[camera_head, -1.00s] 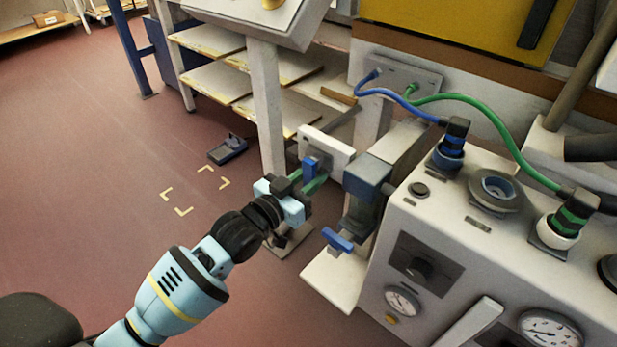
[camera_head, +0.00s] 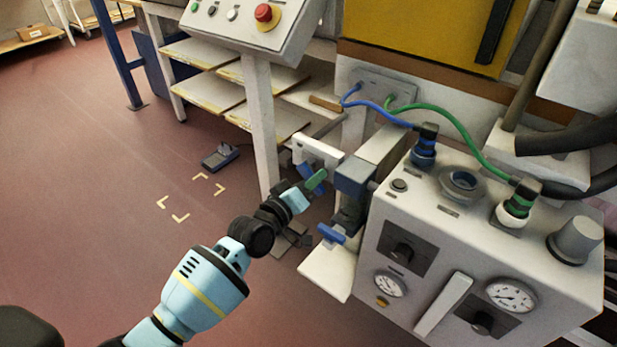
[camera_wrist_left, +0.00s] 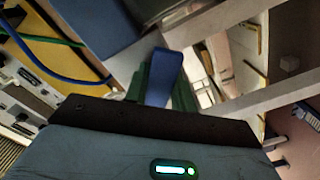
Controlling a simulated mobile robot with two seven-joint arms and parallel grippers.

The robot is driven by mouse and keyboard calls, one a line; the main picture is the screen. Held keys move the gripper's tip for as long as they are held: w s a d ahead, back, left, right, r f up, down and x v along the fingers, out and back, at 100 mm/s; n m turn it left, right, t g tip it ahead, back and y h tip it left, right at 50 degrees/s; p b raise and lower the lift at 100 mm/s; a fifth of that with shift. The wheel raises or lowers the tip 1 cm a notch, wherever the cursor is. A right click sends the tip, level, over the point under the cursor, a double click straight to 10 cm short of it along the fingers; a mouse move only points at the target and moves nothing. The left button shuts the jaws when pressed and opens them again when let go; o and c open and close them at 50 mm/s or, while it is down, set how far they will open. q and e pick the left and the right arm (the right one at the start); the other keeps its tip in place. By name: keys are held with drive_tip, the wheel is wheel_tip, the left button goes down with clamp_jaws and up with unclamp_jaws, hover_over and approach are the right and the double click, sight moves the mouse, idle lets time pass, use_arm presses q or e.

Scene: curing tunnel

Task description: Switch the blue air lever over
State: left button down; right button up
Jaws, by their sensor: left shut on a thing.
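The blue air lever (camera_head: 304,174) is in front of a white bracket plate (camera_head: 318,150), left of the grey and blue air unit (camera_head: 356,172). My left gripper (camera_head: 313,182), with green fingers, is shut on the lever. In the head view the lever slants, its upper end to the left, and the fingers partly hide it. In the left wrist view the lever (camera_wrist_left: 164,72) stands between the two green fingers, which are mostly hidden behind the dark gripper body. My right gripper is not in view.
A second blue handle (camera_head: 331,234) sits low on the air unit, close to my gripper. The grey machine box (camera_head: 450,230) with gauges and hoses stands at right. A control panel (camera_head: 245,25) with a red button is above on a post (camera_head: 261,125). Floor at left is open.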

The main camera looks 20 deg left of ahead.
use_arm(q)
drive_tip(key=n, duration=0.1)
drive_tip(key=n+p, duration=0.1)
drive_tip(key=r+n, duration=0.1)
drive_tip(key=shift+s+d+r+n, duration=0.1)
drive_tip(key=shift+d+n, duration=0.15)
drive_tip(key=shift+n, duration=0.15)
drive_tip(key=shift+r+n+p, duration=0.2)
drive_tip(key=shift+n+p, duration=0.2)
drive_tip(key=shift+n, duration=0.5)
drive_tip(key=shift+d+r+n+p, duration=0.1)
drive_tip(key=shift+r+n+p, duration=0.2)
drive_tip(key=shift+n, duration=1.1)
drive_tip(key=c, duration=1.2)
unclamp_jaws()
drive_tip(key=shift+o, duration=0.2)
